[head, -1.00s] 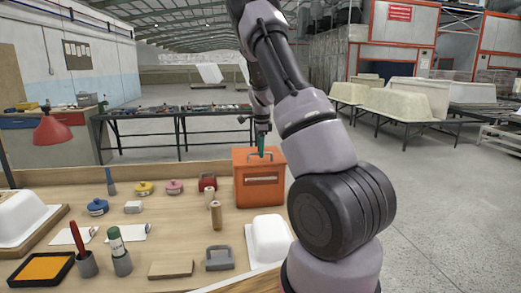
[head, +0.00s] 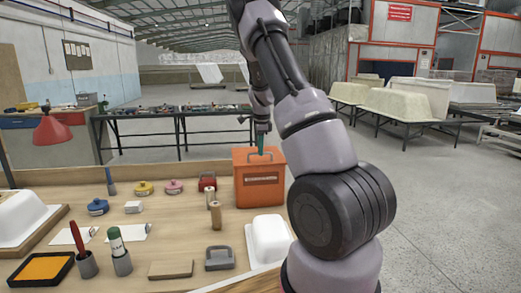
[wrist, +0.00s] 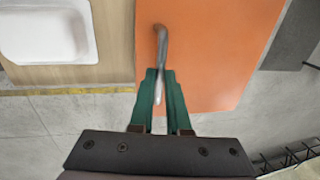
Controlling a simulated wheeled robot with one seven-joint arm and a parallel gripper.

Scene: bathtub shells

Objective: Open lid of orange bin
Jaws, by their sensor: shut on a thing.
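The orange bin (head: 259,187) stands at the right back of the wooden table, with its lid on top. A grey metal bar handle (head: 261,155) rises from the lid. In the wrist view the lid (wrist: 215,60) fills the upper middle, and the handle (wrist: 161,45) runs down between the green fingers. My gripper (head: 261,146) points down over the bin. In the wrist view my gripper (wrist: 160,78) is shut on the handle. The lid looks closed in the head view. The finger contact is partly hidden.
The table's right edge is close to the bin.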

